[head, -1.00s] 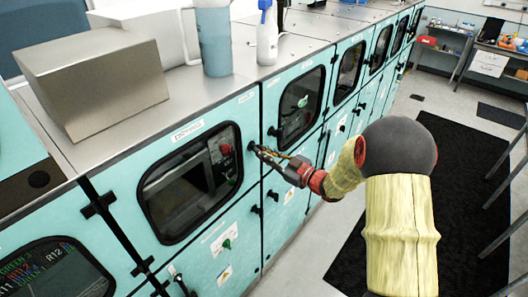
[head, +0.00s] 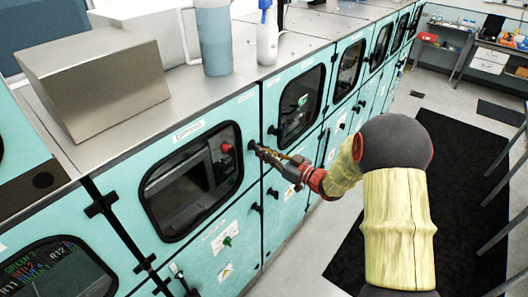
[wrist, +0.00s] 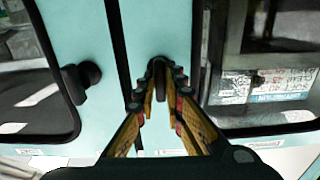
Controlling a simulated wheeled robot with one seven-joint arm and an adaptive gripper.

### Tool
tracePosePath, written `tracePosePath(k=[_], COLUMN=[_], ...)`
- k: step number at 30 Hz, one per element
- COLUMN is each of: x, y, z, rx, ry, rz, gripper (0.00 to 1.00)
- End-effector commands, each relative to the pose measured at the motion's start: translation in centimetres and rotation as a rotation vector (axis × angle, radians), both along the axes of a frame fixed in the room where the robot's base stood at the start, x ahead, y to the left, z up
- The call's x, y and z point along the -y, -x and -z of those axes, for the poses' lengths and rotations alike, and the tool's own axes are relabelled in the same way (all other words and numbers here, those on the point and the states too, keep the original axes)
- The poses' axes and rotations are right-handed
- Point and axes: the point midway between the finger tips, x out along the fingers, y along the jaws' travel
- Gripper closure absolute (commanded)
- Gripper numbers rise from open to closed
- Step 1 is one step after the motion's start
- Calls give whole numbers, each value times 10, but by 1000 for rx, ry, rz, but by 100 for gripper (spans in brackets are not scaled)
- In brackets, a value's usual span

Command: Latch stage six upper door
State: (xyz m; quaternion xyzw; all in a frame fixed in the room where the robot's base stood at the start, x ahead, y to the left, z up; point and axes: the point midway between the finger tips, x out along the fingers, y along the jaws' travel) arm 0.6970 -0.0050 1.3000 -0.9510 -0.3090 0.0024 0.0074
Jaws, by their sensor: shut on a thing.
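The upper door (head: 190,180) is teal with a black-framed window and a small label above it that is too blurred to read. It looks flush with the cabinet front. Its black latch knob (head: 252,145) is at the door's right edge, beside the seam. My gripper (head: 262,150) is shut on this knob, and its fingers hide part of it. In the wrist view my gripper (wrist: 159,80) has both yellow-and-black fingers meeting around the dark latch knob (wrist: 158,64). I cannot tell the knob's exact angle.
A neighbouring door's black knob (head: 272,131) sits just across the seam; it also shows in the wrist view (wrist: 80,80). Lower-door knobs (head: 257,208) are below. A metal box (head: 95,85), a jug (head: 214,45) and a bottle (head: 267,40) stand on top.

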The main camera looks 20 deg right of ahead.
Motion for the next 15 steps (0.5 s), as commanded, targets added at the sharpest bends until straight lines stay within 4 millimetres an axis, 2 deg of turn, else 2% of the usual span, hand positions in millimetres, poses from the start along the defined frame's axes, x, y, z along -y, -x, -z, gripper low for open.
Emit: tracePosePath(k=[2, 3, 12, 15], x=[0, 0, 0, 0], y=[0, 0, 0, 0], z=[1, 1, 0, 0], rx=[-2, -2, 0, 0], ry=[-1, -1, 0, 0], rz=[0, 0, 0, 0], gripper=[100, 89, 72, 71])
